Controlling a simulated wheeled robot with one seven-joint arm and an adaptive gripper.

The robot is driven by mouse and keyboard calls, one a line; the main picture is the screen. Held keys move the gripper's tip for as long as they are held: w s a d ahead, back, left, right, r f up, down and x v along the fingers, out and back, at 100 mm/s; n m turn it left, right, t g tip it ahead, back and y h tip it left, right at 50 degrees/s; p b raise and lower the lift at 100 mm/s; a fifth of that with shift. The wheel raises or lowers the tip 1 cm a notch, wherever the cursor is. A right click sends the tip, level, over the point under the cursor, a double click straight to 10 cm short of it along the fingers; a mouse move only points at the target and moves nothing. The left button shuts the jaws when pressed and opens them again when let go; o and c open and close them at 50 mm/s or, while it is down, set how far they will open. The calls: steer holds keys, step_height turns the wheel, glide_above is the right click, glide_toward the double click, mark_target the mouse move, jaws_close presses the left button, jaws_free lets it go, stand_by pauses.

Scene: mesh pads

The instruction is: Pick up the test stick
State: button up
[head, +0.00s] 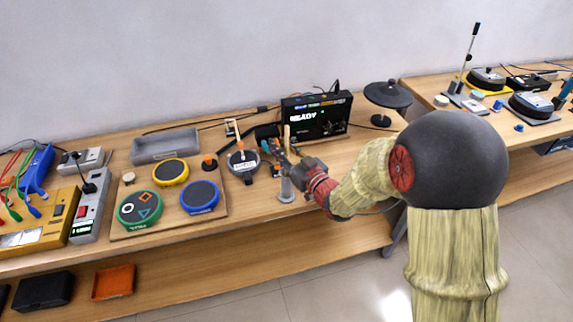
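A slim pale stick (286,135), which looks like the test stick, stands upright near the middle of the bench. Below it is a grey cylindrical stand (285,190) with a round foot. My gripper (275,153) reaches in from the right, low over the bench, with its fingertips pointing up and left beside the stick. The gripper covers the middle of the stick and the top of the stand. The fingers are small and overlap the stick, so I cannot tell whether they touch it or how far apart they are.
A board (133,222) with green, yellow and blue round pads lies to the left. A black display box (317,117) reading READY stands behind my gripper. A grey tray (166,146) sits at the back. A black disc on a stand (388,94) is right of the display.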

steer(key=shift+w+a, duration=0.4)
steer(key=shift+w, duration=0.1)
steer(key=shift+r, duration=0.1)
steer(key=shift+c, duration=0.8)
steer(key=c, duration=0.4)
jaws_close()
